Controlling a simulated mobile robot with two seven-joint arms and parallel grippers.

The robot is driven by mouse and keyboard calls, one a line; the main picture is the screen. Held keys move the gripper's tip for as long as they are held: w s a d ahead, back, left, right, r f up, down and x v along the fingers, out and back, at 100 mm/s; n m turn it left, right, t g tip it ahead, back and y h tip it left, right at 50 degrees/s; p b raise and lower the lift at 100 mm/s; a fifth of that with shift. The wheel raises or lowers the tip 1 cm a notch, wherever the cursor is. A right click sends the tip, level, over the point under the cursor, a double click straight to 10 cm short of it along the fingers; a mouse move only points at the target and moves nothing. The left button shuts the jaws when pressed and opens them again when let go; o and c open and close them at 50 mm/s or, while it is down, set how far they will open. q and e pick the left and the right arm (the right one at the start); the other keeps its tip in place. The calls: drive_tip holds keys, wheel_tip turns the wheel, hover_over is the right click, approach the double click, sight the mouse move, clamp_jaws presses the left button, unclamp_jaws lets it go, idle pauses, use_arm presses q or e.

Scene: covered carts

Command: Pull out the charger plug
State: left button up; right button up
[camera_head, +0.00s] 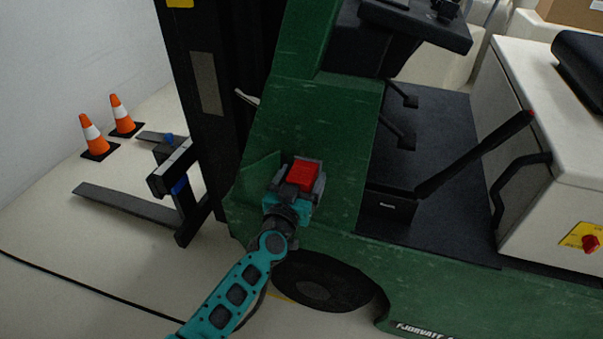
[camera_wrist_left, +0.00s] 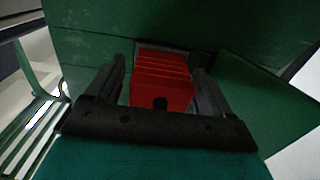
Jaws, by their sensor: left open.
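The charger plug is a red ribbed block (camera_head: 303,175) at the green side of the forklift (camera_head: 330,125), near its front. In the left wrist view the red plug (camera_wrist_left: 162,88) sits between the two dark fingers, with a dark round mark on its near face. My left gripper (camera_head: 304,169) is open, with one finger on each side of the plug. In the left wrist view a dark gap shows between the plug and each finger of the gripper (camera_wrist_left: 162,82). My right gripper is not in view.
The forklift's dark mast (camera_head: 205,85) and forks (camera_head: 125,207) stand to the left. Two orange cones (camera_head: 93,137) are near the wall. A black lever (camera_head: 475,155) rises over the footwell at right. A black cable (camera_head: 90,287) crosses the floor.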

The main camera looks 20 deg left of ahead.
use_arm(q)
drive_tip(key=shift+w+r, duration=0.3)
drive_tip(key=shift+r, duration=0.15)
drive_tip(key=shift+c, duration=0.5)
drive_tip(key=c, duration=1.2)
drive_tip(key=shift+s+f+p, duration=0.2)
drive_tip(key=shift+s+p, duration=0.15)
drive_tip(key=shift+p, duration=0.2)
drive_tip(key=shift+s, duration=0.15)
drive_tip(key=shift+s+p, duration=0.3)
drive_tip(key=shift+s, duration=0.4)
drive_tip(key=shift+s+a+f+p, duration=0.1)
drive_tip(key=shift+s+p, duration=0.5)
drive_tip(key=shift+s, duration=1.05)
